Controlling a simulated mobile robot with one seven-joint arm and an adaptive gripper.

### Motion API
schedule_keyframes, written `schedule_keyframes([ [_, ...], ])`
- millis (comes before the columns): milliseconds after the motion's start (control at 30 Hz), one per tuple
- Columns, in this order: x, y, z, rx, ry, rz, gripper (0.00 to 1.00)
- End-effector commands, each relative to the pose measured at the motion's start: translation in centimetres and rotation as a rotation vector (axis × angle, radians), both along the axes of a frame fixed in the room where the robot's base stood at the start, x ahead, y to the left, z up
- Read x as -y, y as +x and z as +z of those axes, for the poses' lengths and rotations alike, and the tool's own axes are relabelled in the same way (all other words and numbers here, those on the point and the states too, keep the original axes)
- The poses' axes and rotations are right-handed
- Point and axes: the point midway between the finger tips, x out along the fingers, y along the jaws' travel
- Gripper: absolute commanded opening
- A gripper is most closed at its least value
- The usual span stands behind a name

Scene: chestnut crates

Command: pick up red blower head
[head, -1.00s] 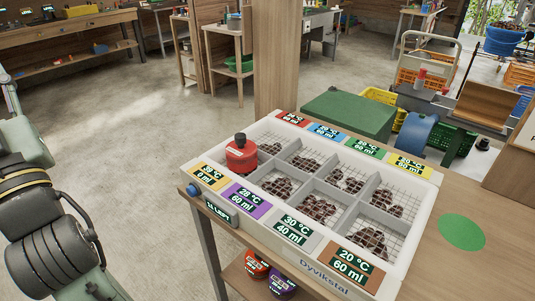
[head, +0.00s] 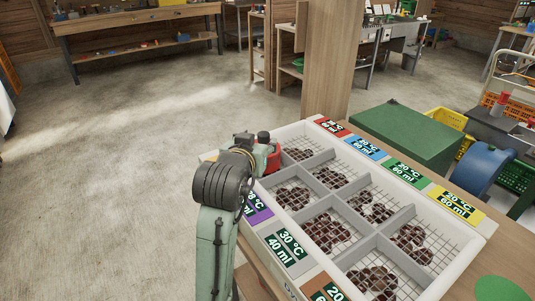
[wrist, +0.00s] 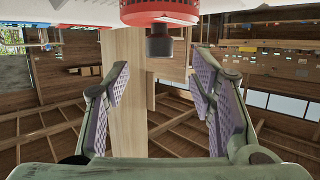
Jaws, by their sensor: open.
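The knob lines up with the gap, apart from both fingers.
The other compartments hold dark chestnuts on wire mesh, with coloured labels along the rims. A green box (head: 402,138) and a blue round drum (head: 482,167) stand beyond the crate. A wooden post (head: 327,70) rises behind it. The floor at left is clear.

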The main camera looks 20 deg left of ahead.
Motion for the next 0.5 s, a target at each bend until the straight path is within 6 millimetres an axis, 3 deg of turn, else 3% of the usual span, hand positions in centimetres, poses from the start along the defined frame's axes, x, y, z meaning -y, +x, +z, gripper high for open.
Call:
schedule_keyframes([
  [267,-0.3,2.4,-0.6,0.001,0.0,0.001,0.51],
  [500,-0.7,5.7,-1.6,0.0,0.0,0.002,0.51],
])
